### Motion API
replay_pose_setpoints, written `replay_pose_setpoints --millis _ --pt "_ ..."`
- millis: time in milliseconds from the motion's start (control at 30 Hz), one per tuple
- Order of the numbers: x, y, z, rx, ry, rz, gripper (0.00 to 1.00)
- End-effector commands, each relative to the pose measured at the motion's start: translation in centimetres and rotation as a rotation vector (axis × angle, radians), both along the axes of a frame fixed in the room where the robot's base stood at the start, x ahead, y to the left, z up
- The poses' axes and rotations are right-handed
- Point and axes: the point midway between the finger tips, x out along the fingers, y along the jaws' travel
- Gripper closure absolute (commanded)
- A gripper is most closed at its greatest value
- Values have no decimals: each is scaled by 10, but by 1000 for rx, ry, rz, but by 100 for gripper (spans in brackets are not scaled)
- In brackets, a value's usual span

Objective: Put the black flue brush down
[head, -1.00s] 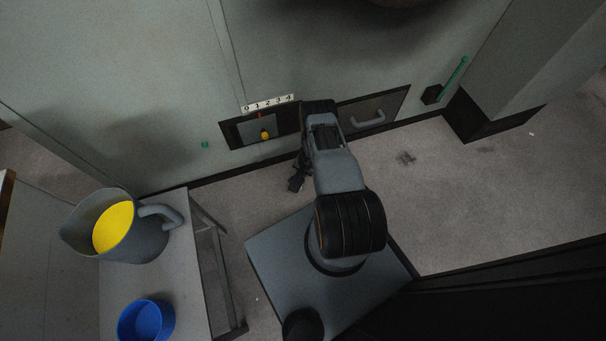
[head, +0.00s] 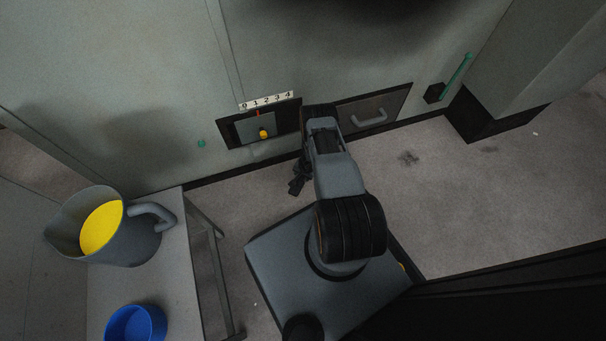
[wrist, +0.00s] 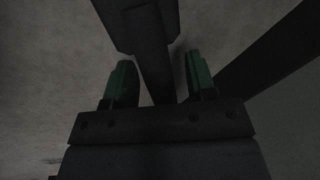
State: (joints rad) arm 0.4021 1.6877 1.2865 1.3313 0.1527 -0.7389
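The black flue brush (wrist: 152,60) shows in the wrist view, with a wide block at the top and a narrower handle running down between my fingers. In the head view my gripper (head: 303,165) hangs low before the grey cabinet, partly hidden by my arm. A dark shape at its lower end looks like part of the brush. I cannot tell whether the brush touches the floor.
A grey table (head: 190,265) at left holds a grey jug (head: 145,245) with yellow contents and a blue bowl (head: 150,322). The cabinet (head: 120,90) has an opening with a yellow knob (head: 263,133), a numbered scale (head: 266,101) and a handled drawer (head: 372,108).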

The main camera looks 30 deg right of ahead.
Motion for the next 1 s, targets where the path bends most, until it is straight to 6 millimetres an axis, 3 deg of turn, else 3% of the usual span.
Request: replay_pose_setpoints --millis 333,800,1000 --pt "0 -1 11 -1 0 -1 49" --pt "-14 -7 88 0 0 -1 49" --pt "-18 -9 110 1 0 -3 49"
